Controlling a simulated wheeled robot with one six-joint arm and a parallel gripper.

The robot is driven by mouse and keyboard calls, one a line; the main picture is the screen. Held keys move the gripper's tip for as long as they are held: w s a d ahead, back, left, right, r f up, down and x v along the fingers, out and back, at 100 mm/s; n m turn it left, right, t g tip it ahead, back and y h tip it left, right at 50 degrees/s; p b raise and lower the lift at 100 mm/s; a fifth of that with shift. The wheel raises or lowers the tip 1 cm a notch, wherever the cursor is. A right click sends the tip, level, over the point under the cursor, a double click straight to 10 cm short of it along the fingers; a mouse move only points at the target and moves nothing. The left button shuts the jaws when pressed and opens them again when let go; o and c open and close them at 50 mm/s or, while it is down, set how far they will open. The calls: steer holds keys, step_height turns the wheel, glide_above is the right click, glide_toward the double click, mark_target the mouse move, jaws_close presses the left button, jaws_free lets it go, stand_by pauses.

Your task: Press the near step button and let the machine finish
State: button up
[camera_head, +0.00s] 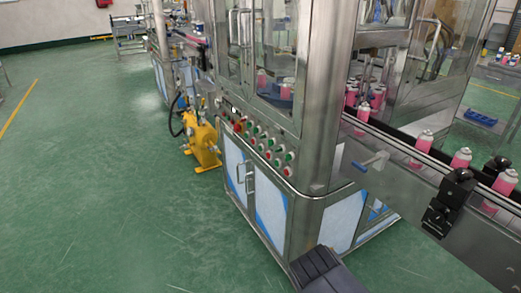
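The button panel (262,146) is on the side of the steel machine (320,120), below its glass doors. It carries several small red, green and pale buttons in slanted rows. A larger red knob (238,127) sits toward its far end. The nearest buttons (288,171) are close to the machine's front corner. Labels are too small to read, so I cannot tell which is the near step button. A dark grey ribbed part (322,272) at the bottom edge looks like my gripper. It is apart from the panel, below and right of it. Its fingertips cannot be made out.
A conveyor (410,150) with pink cans (461,158) runs from the machine to the right. Black brackets (447,203) and a blue-handled lever (372,160) stick out from its side. A yellow pump unit (203,140) stands beyond the panel. The green floor at left is clear.

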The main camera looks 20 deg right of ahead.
jaws_close()
stand_by(0.8)
steer(key=shift+w, duration=0.1)
stand_by(0.6)
